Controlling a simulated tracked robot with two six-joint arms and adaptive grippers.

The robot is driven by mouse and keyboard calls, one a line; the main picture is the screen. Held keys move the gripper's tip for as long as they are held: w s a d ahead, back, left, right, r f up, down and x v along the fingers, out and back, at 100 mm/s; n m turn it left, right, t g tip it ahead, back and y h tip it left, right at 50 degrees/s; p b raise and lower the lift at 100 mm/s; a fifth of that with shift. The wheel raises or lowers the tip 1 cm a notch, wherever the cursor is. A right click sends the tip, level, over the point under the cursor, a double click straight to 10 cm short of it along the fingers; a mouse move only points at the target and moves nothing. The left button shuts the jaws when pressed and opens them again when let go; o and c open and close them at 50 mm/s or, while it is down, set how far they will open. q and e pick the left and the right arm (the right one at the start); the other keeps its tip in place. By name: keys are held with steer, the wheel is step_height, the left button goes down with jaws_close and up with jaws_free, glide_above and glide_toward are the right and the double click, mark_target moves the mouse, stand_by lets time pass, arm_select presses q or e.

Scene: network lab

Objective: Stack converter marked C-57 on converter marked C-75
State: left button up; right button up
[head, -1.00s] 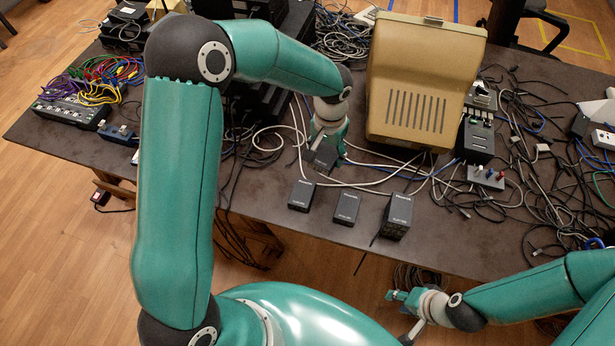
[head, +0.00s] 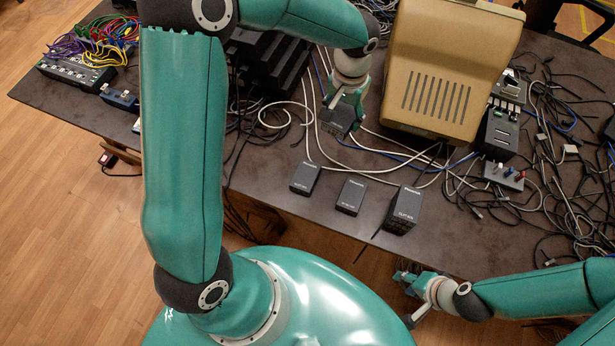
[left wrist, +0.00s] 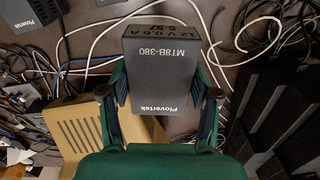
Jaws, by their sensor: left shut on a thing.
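My left gripper (head: 345,100) is shut on a dark grey converter (head: 338,121) behind the row of converters. In the left wrist view the held converter (left wrist: 163,75) sits between the two fingers (left wrist: 160,108); its face reads Plovertek, and its end line looks like C-57. Three other dark converters stand in a row near the table's front edge: a left one (head: 305,178), a middle one (head: 351,194) and a taller right one (head: 402,209). Their marks are too small to read, so I cannot tell which is C-75. My right gripper (head: 408,298) is low at the front edge, empty, fingers apart.
A beige case (head: 448,70) stands behind and right of the held converter. Loose cables (head: 290,115) lie around it, with a denser tangle (head: 560,190) at the right. A dark rack (head: 270,65) stands behind left.

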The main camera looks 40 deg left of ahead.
arm_select(q)
steer(key=s+a+r+n+b, duration=0.2)
steer(key=s+a+r+b, duration=0.15)
steer(key=s+b, duration=0.65)
steer(key=b, duration=0.2)
glide_above(306, 174)
step_height(306, 174, down, 15)
steer(key=shift+f, duration=2.1)
steer(key=shift+f, duration=0.1)
steer(key=o, duration=1.4)
